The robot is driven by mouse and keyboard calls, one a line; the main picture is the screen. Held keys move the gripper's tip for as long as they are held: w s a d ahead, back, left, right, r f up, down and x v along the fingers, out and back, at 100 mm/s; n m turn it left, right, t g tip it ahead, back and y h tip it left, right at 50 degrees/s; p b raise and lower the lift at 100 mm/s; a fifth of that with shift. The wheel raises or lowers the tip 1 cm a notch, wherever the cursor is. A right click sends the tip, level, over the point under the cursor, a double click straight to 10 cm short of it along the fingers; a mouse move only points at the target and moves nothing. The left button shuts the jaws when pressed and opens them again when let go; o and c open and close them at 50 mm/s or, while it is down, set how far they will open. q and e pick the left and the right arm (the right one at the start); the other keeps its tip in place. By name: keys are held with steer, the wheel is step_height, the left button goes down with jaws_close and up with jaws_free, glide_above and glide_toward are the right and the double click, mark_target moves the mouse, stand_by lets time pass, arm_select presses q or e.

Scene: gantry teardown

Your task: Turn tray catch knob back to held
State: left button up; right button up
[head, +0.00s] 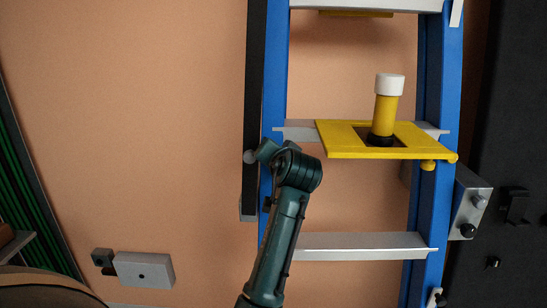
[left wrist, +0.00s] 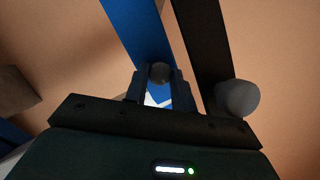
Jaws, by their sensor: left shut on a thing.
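My left gripper (head: 266,151) is at the left blue rail of the ladder, its arm coming up from below. In the left wrist view its two fingers (left wrist: 160,80) are shut on a small round grey knob (left wrist: 160,72) in front of the blue rail. I take this for the tray catch knob; in the head view the gripper hides it. Its turn angle cannot be read. The yellow tray (head: 340,144) sits level across the ladder, with a white-capped yellow cylinder (head: 386,112) upright in its dark opening. My right gripper is not in view.
A larger grey ball knob (head: 249,157) sits on the black bar (head: 256,75) beside the left rail, close to my gripper; it also shows in the left wrist view (left wrist: 238,98). A grey wall box (head: 144,269) is at lower left. The wall between is clear.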

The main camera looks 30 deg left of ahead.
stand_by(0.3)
arm_select(q)
steer(key=o, duration=1)
